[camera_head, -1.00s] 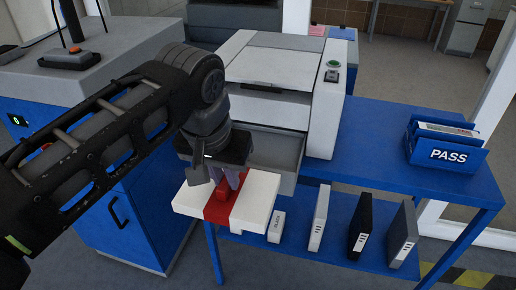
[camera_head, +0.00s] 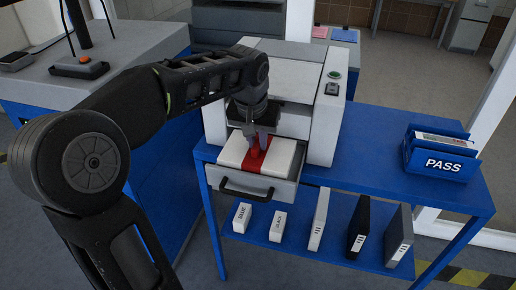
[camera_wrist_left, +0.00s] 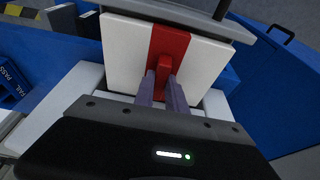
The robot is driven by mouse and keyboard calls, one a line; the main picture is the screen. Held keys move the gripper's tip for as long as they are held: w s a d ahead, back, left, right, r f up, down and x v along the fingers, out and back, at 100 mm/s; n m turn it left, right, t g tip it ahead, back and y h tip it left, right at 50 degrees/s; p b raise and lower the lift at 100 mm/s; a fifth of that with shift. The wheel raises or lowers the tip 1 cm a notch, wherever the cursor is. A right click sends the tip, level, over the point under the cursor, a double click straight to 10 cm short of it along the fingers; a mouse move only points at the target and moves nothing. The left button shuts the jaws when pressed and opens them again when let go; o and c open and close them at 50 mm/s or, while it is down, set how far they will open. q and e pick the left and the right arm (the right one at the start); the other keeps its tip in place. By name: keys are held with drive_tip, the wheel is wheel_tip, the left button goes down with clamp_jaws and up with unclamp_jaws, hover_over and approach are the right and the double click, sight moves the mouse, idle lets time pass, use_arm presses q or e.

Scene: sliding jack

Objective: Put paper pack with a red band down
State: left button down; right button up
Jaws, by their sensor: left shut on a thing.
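The white paper pack (camera_head: 284,156) with a red band lies flat in or just over the open drawer (camera_head: 257,187) of the white printer. My left gripper (camera_head: 259,143) is above the pack, its fingers shut on the red band's raised middle. In the left wrist view the pack (camera_wrist_left: 125,50) fills the space ahead of the fingers, and the left gripper (camera_wrist_left: 169,82) grips the red tab. I cannot tell whether the pack touches the drawer floor. My right gripper is not in view.
The printer (camera_head: 325,120) stands on a blue table (camera_head: 375,145). A blue PASS tray (camera_head: 440,165) is at the right. Several binders and small boxes stand on the lower shelf (camera_head: 290,250). A grey-topped blue cabinet (camera_head: 110,85) is at the left.

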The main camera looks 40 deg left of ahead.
sight(258, 153)
use_arm(q)
drive_tip(key=shift+f, duration=0.2)
wheel_tip(258, 153, down, 2)
drive_tip(key=shift+f, duration=0.25)
drive_tip(key=shift+w+f+p, duration=0.2)
drive_tip(key=shift+f+p, duration=0.45)
drive_tip(key=shift+f, duration=0.1)
drive_tip(key=shift+f+b, duration=0.15)
drive_tip(key=shift+b, duration=0.15)
drive_tip(key=c, duration=1.4)
unclamp_jaws()
drive_tip(key=shift+o, duration=0.2)
